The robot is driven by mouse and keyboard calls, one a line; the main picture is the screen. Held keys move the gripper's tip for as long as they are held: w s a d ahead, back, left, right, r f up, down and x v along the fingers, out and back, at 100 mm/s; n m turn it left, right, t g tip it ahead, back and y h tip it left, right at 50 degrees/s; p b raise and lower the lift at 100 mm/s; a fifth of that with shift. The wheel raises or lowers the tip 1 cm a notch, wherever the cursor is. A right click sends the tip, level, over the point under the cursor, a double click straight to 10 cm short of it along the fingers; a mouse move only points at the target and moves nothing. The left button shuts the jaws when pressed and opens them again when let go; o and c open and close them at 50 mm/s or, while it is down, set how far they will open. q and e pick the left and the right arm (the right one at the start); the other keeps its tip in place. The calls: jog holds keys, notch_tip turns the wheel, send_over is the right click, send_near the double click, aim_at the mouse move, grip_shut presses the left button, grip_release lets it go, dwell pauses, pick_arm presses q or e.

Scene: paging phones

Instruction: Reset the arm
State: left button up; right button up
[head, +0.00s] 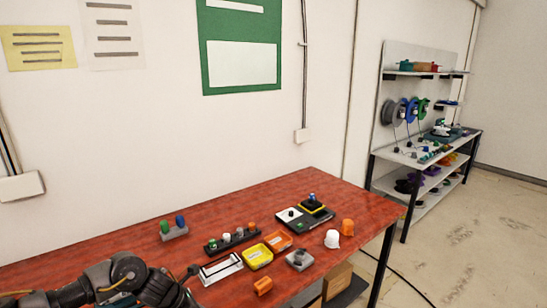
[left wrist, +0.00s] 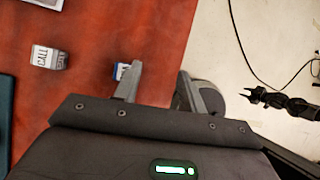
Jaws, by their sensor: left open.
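My left gripper (left wrist: 158,88) is open in the left wrist view, with nothing between its two grey fingers. It is over the edge of the red table (left wrist: 98,25). My left arm enters the head view at the lower left, with no fingertips clearly seen there. A small grey-white block marked CALL (left wrist: 48,57) stands on the table to the left of the gripper. A small blue and white thing (left wrist: 120,71) is partly hidden behind the left finger. I do not clearly see my right gripper.
On the table (head: 120,245) are a yellow tray (head: 258,256), an orange tray (head: 278,241), a black rack (head: 231,240), a white tray (head: 221,269) and a dark board (head: 290,216). A shelf bench (head: 399,158) stands at the right. A dark pronged thing (left wrist: 285,102) shows over the floor.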

pick_arm(q)
jog(key=s+d+f+n+t+h, duration=0.1)
jog(key=s+d+n+t, duration=0.1)
jog(key=s+d+n, duration=0.45)
jog(key=s+d+n+t+h, duration=0.1)
jog(key=s+d+n+t, duration=0.25)
jog(key=d+n, duration=0.6)
jog(key=s+a+f+n+g+y, duration=0.2)
jog(key=s+a+n+g+y, duration=0.15)
jog(key=s+a+n, duration=0.85)
jog(key=s+a+f+n+g+y, duration=0.2)
jog(key=s+a+n+y, duration=0.2)
jog(key=s+a+n, duration=0.8)
jog(key=s+d+f+n+b, duration=0.1)
jog(key=d+f+n+b, duration=0.15)
jog(key=f, duration=1.45)
jog(key=s+d+f+n+b, duration=0.1)
jog(key=s+f+b, duration=0.15)
jog(key=f, duration=1.35)
jog(key=s+a+f+g+b, duration=0.2)
jog(key=s+f+b, duration=0.3)
jog(key=s+f, duration=1)
notch_tip(320, 180, down, 4)
jog(key=shift+a+r, duration=0.2)
jog(key=shift+a, duration=0.15)
